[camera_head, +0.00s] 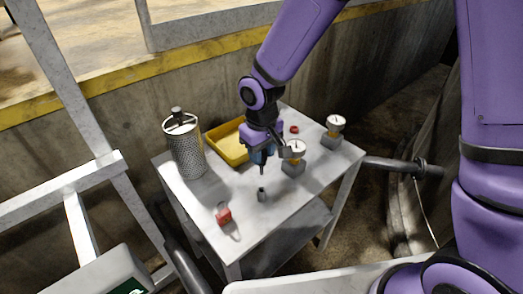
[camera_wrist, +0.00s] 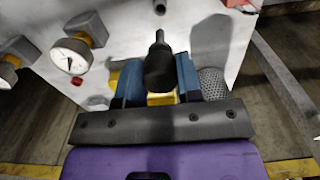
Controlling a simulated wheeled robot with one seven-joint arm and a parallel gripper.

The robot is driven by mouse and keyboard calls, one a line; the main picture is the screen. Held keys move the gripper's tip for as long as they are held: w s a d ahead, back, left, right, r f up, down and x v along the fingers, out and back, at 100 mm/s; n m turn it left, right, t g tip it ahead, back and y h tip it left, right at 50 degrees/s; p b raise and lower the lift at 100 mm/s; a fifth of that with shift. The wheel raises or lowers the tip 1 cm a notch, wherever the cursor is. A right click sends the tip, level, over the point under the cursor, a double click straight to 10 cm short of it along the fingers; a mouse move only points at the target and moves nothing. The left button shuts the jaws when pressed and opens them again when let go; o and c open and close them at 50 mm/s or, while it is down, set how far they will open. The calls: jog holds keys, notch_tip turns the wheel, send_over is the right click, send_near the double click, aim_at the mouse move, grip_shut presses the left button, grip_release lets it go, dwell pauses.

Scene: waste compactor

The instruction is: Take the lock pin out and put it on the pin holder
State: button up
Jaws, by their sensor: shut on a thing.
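The lock pin (camera_wrist: 159,68) is dark, with a thick rounded grip and a thinner shaft. It sits between the blue fingers of my gripper (camera_wrist: 160,80), which is shut on it. In the head view my gripper (camera_head: 262,155) is above the middle of the grey table, with the pin (camera_head: 262,168) pointing down, its tip apart from the tabletop. A small dark upright cylinder (camera_head: 262,194), which looks like the pin holder, stands on the table just in front of the pin. It also shows at the top edge of the wrist view (camera_wrist: 160,7).
A yellow tray (camera_head: 213,137) lies behind my gripper. A mesh canister (camera_head: 187,150) stands at the table's left. Two gauges on blocks, one near (camera_head: 295,150) and one farther right (camera_head: 335,122), stand right of my gripper. A red padlock (camera_head: 224,216) lies near the front-left edge.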

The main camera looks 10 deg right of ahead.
aim_at(261, 167)
jog(key=shift+f, duration=2.75)
jog(key=shift+f, duration=2.85)
jog(key=o, duration=1)
jog(key=shift+c, duration=0.3)
jog(key=shift+r, duration=0.1)
jog(key=shift+r, duration=3.45)
